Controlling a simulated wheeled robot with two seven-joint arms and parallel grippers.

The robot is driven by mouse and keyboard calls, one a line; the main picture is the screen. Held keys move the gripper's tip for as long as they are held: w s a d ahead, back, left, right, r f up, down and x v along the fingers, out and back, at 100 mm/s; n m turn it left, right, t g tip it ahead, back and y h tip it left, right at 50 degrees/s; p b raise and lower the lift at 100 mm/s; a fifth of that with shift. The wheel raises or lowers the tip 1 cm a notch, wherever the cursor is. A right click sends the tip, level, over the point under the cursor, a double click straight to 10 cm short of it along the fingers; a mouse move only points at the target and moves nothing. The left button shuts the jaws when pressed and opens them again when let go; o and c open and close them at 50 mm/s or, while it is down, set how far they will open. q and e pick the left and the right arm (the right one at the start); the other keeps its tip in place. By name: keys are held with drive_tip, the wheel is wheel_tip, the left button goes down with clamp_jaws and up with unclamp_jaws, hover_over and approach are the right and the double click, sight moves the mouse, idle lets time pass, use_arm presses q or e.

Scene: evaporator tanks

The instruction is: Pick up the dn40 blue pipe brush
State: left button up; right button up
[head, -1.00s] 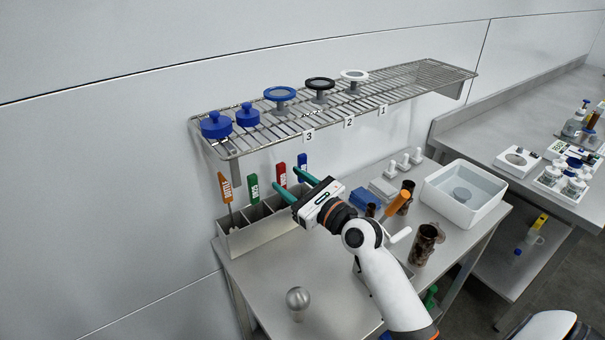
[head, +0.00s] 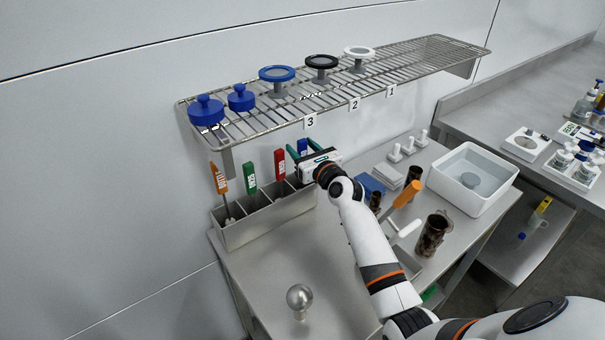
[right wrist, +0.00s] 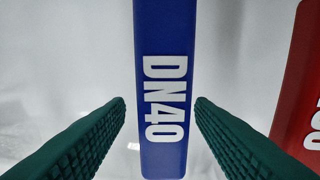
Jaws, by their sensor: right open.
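The blue DN40 pipe brush (head: 302,147) stands in the right end of the metal holder (head: 262,224), its handle upright. In the right wrist view the blue handle (right wrist: 161,80) with white "DN40" letters hangs between two green ridged fingers. My right gripper (head: 302,150) is open, with one finger on each side of the handle and a visible gap on both sides. The brush's lower part is hidden in the holder. My left gripper is not in view.
A red-handled brush (head: 280,164) stands close to the left of the blue one; it also shows in the right wrist view (right wrist: 300,90). Green (head: 250,177) and orange (head: 219,179) brushes stand farther left. A wire shelf (head: 330,85) hangs above. A white basin (head: 472,178) sits right.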

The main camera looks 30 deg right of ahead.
drive_tip(key=shift+s+a+r, duration=0.1)
drive_tip(key=c, duration=0.8)
clamp_jaws()
